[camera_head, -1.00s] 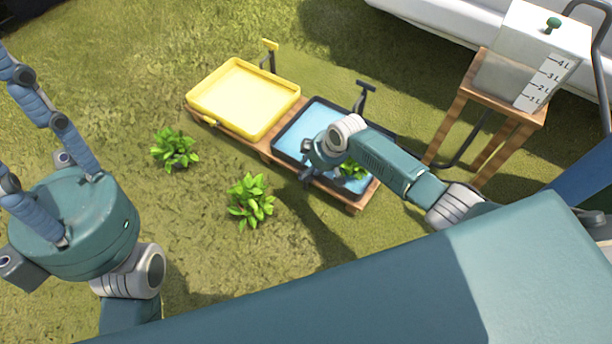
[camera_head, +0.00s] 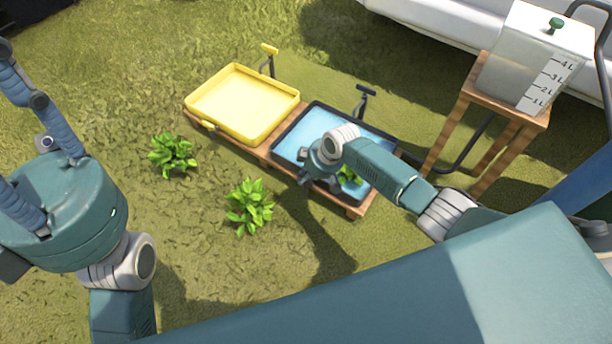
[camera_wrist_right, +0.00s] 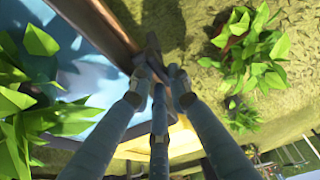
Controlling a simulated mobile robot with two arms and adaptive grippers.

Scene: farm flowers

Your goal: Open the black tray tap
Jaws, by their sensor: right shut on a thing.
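The black tray (camera_head: 365,125) holds blue water and stands on a low wooden bench. My right gripper (camera_head: 308,175) is at its front edge, seen from above, and hides the tap in the head view. In the right wrist view, my right gripper (camera_wrist_right: 160,82) has its fingers closed around the dark tap (camera_wrist_right: 152,48) beside the tray's rim. The fingers cover much of the tap, so how far it is turned cannot be told. My left gripper (camera_head: 20,150) is at the left edge, empty, with its fingers spread and partly cut off.
A yellow tray (camera_head: 284,118) stands left of the black one on the bench (camera_head: 262,152). Leafy plants (camera_head: 172,155) (camera_head: 250,205) grow in the grass in front. A clear water tank (camera_head: 500,75) stands on a wooden stand (camera_head: 462,112) at right.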

